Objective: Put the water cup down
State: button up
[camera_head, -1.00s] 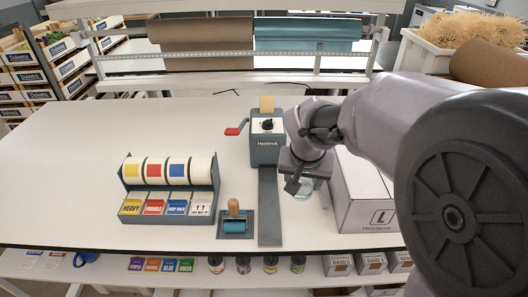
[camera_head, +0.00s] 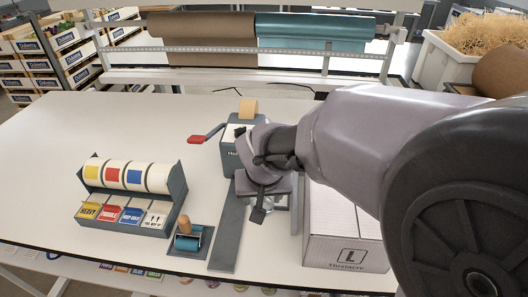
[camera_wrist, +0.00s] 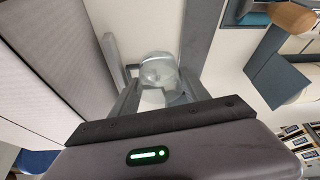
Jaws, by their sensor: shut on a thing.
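The water cup (camera_wrist: 158,68) is a clear glass and sits between the two fingers of my gripper (camera_wrist: 156,86) in the wrist view. The fingers are shut on it from both sides. In the head view, my gripper (camera_head: 265,200) is over the white table (camera_head: 100,130), between the long grey strip and the white carton. The cup is mostly hidden there behind the gripper. I cannot tell whether the cup's base touches the table.
The white carton (camera_head: 346,252) stands close on the right of my gripper. The grey strip (camera_head: 229,235) of the red-handled dispenser (camera_head: 232,150) runs close on its left. A blue roller (camera_head: 189,240) and a label-roll holder (camera_head: 135,205) stand further left. The table's far left is clear.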

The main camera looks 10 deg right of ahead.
jog(key=s+a+f+n, duration=0.1)
jog(key=s+a+n, duration=0.15)
jog(key=s, duration=0.25)
jog(key=shift+y, duration=0.4)
jog(key=w+d, duration=0.2)
jog(key=w, duration=0.2)
jog(key=w+d+f+b, duration=0.1)
jog(key=w+d, duration=0.2)
jog(key=w, duration=0.1)
jog(key=w+d+f, duration=0.1)
jog(key=w+d, duration=0.1)
jog(key=w, duration=0.2)
jog(key=shift+w+d, duration=0.2)
jog(key=shift+d, duration=0.2)
jog(key=shift+w+d+f+b, duration=0.1)
jog(key=shift+w+f+b, duration=0.05)
jog(key=shift+f+b, duration=0.9)
jog(key=shift+f, duration=0.7)
jog(key=shift+f, duration=0.25)
jog(key=o, duration=1.3)
jog(key=shift+r, duration=0.1)
